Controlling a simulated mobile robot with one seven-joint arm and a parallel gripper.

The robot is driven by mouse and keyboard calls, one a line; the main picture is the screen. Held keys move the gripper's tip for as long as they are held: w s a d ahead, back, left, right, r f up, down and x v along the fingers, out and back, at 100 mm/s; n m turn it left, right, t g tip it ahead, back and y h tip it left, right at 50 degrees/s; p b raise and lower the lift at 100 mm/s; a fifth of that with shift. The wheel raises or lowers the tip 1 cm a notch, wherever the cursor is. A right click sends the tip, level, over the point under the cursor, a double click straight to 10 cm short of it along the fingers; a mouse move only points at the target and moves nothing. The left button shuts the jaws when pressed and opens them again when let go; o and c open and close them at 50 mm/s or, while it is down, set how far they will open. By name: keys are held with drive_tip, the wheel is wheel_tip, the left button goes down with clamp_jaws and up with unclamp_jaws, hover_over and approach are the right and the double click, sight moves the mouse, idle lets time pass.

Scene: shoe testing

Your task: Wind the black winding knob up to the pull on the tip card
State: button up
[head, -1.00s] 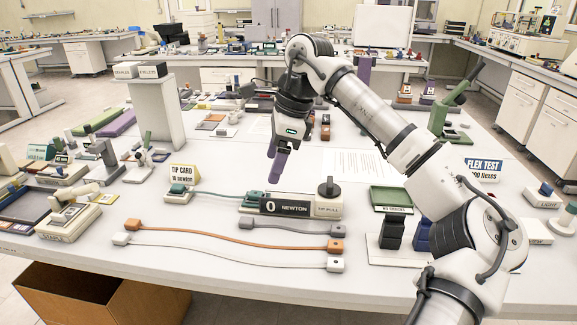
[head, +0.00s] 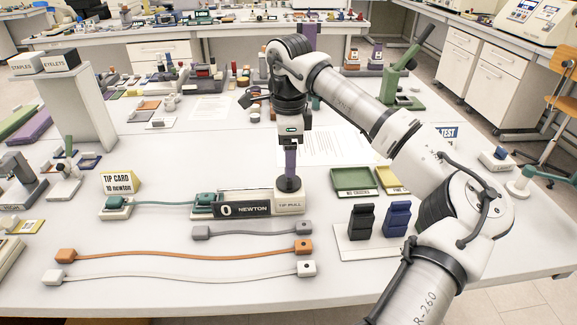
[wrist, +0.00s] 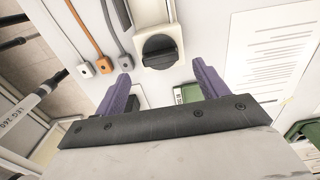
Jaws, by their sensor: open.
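The black winding knob (head: 289,184) sits on top of the white tip-pull box (head: 290,205), beside a dark display (head: 245,210) reading "0 NEWTON". The yellow tip card (head: 118,182) stands to the left and reads "10 newton". My gripper (head: 290,172) points down, its purple fingers directly above the knob in the head view. In the wrist view my gripper (wrist: 160,72) is open and empty, with the knob (wrist: 158,48) just beyond the fingertips and across the gap between them. Whether the fingers touch the knob I cannot tell.
A green cord runs between two green-topped blocks (head: 117,203) left of the display. Grey, orange (head: 302,246) and white cords lie in front. A green tray (head: 355,181) and a stand with black and blue pieces (head: 397,218) are to the right. A paper sheet (head: 325,147) lies behind.

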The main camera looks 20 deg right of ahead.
sight(289, 179)
drive_tip(key=shift+f+p, duration=0.4)
drive_tip(key=shift+f, duration=2.1)
drive_tip(key=c, duration=1)
drive_tip(key=shift+f+b, duration=0.1)
drive_tip(key=shift+b, duration=0.2)
drive_tip(key=m+b, duration=0.2)
drive_tip(key=m, duration=0.1)
drive_tip(key=shift+m+b, duration=0.4)
drive_tip(key=m+b, duration=0.2)
drive_tip(key=m, duration=0.2)
drive_tip(key=shift+m, duration=0.4)
